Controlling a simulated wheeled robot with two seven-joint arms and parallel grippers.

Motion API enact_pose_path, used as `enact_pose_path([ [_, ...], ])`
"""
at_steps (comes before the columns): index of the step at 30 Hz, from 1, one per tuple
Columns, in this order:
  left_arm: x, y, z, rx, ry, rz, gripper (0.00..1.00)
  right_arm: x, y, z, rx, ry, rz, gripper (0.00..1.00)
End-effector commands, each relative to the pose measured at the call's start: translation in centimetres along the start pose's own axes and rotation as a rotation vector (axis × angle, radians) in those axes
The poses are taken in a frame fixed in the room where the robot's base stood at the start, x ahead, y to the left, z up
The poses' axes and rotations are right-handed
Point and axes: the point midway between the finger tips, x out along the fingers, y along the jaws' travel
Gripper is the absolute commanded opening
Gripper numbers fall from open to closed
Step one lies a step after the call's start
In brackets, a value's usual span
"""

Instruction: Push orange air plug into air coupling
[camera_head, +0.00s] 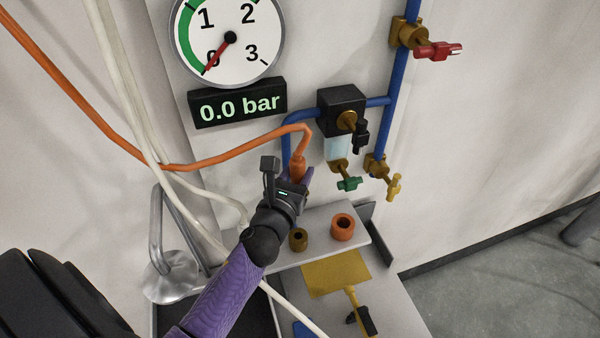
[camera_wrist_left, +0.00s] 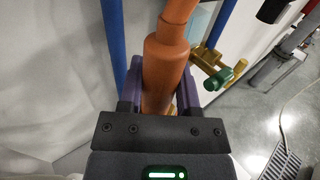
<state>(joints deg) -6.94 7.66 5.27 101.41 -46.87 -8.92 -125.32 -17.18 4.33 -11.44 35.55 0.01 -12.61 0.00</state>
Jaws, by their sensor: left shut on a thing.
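My left gripper (camera_head: 300,178) is shut on the orange air plug (camera_head: 298,164), which also shows large in the left wrist view (camera_wrist_left: 165,65) between the purple fingers. The plug is roughly upright, with the orange hose leaving its top; its lower end is hidden by the gripper. On the grey shelf (camera_head: 318,236) below and to the right stand an orange ring-shaped socket (camera_head: 343,227) and a smaller brass socket (camera_head: 298,239), both with open holes facing up. I cannot tell which is the air coupling. The plug is apart from both. My right gripper is not in view.
A gauge (camera_head: 229,40) and a display (camera_head: 238,104) reading 0.0 bar hang above. Blue pipes with a red valve (camera_head: 437,51), a green valve (camera_head: 349,184) and a yellow valve (camera_head: 394,186) are to the right. The orange hose (camera_head: 215,158) and white cables (camera_head: 138,130) hang at left.

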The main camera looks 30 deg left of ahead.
Motion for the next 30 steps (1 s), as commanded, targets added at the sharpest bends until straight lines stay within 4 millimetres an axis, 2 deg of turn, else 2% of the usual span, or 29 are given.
enact_pose_path([
  [5,-0.1,0.0,0.1,-0.001,0.002,-0.002,0.0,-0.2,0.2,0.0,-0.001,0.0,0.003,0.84],
  [21,0.0,-0.1,-5.8,-0.002,0.002,-0.003,0.0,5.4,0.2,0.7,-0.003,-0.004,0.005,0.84],
  [30,0.0,-0.1,-5.7,-0.002,0.001,-0.002,0.0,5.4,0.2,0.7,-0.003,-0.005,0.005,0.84],
])
